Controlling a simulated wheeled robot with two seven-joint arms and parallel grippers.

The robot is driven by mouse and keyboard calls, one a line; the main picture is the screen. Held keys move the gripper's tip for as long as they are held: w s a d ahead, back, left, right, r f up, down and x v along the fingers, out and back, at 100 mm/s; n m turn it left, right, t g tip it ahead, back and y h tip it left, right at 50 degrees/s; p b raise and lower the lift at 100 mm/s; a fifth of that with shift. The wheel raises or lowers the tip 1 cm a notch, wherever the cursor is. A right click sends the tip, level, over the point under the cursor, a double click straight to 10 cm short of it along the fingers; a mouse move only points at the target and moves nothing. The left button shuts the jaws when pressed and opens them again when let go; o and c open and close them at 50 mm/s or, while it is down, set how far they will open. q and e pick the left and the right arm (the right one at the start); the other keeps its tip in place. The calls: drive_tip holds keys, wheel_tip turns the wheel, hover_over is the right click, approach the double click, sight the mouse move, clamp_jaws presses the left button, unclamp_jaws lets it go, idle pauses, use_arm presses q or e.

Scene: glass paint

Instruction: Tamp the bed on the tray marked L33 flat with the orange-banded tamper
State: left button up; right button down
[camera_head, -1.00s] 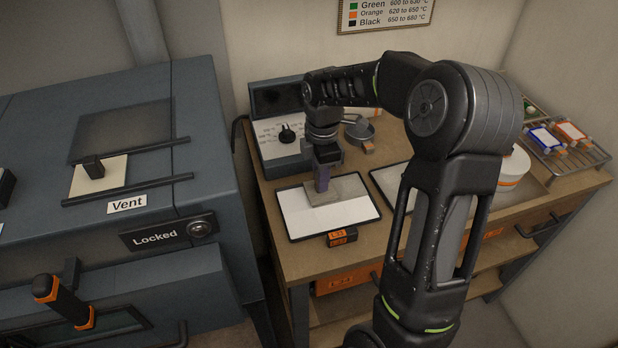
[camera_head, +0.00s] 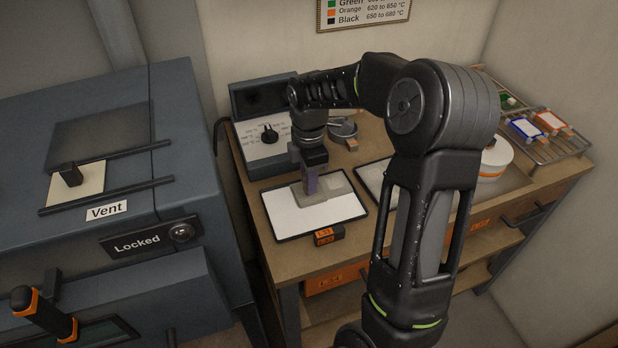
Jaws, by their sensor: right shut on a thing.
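The tray marked L33 (camera_head: 269,218) lies on the bench, with its orange-lettered label (camera_head: 324,233) at its front edge. It holds a white bed (camera_head: 330,212), with a greyer patch at the back right beside the tamper. My right gripper (camera_head: 310,171) reaches down over the back of the tray. The tamper's grey block is upright and appears to rest on the back left of the bed. I cannot make out an orange band on it. My left gripper is not in view.
A control box with a knob (camera_head: 269,134) stands right behind the tray. A second tray (camera_head: 368,178) lies to the right, partly hidden by my right arm. A white tub (camera_head: 496,157) and a wire rack (camera_head: 553,150) stand farther right. A blue-grey kiln (camera_head: 185,160) stands at left.

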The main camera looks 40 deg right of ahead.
drive_tip(key=shift+f, duration=0.3)
idle(1.3)
drive_tip(key=shift+r+p, duration=0.7)
drive_tip(key=shift+r, duration=0.5)
drive_tip(key=shift+d, duration=0.1)
drive_tip(key=shift+s+d, duration=0.35)
drive_tip(key=shift+d, duration=0.6)
drive_tip(key=shift+s+d, duration=0.35)
drive_tip(key=shift+d, duration=0.6)
drive_tip(key=shift+s+d, duration=0.35)
drive_tip(key=shift+d, duration=0.6)
drive_tip(key=shift+f, duration=0.15)
drive_tip(key=shift+f+b, duration=0.45)
drive_tip(key=shift+f, duration=0.3)
